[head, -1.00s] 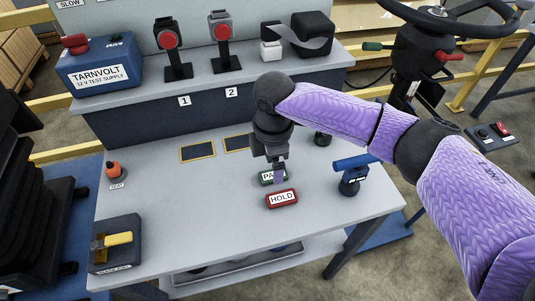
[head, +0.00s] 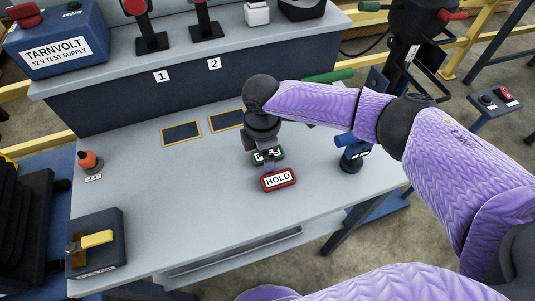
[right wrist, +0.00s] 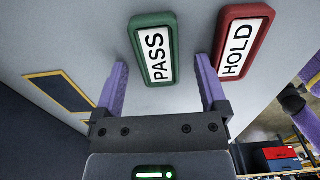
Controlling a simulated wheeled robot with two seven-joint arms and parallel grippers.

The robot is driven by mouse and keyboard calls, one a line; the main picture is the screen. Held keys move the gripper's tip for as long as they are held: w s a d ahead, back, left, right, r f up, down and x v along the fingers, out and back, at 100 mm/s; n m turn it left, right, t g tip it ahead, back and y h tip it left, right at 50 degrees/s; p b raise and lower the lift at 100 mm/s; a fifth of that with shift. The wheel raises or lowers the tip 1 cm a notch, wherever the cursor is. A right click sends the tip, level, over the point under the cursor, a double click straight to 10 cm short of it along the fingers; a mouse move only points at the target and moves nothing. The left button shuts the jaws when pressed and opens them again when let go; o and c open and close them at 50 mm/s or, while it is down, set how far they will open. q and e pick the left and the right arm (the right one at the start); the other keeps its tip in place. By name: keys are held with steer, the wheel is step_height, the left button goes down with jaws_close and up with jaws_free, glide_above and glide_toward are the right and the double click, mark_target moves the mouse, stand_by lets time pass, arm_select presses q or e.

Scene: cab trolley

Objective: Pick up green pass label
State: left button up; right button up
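The green pass label (head: 279,156) lies on the grey table, partly hidden by my right gripper in the head view. In the right wrist view the label (right wrist: 153,47) shows whole, with a white PASS face. My right gripper (head: 268,163) points down over it. In the right wrist view its fingers (right wrist: 162,75) are spread, one on each side of the label, with gaps between; I cannot tell how far above the table the tips are. The red HOLD label (head: 278,179) lies just beside the green one, close to one finger. My left gripper is not in view.
Two yellow-edged dark rectangles (head: 181,133) lie behind and to the left. A blue tool (head: 351,151) stands to the right. An orange-topped item (head: 88,160) and a box with a yellow lever (head: 96,243) sit at the left.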

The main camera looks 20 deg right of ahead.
jaws_close()
steer(key=shift+r, duration=0.1)
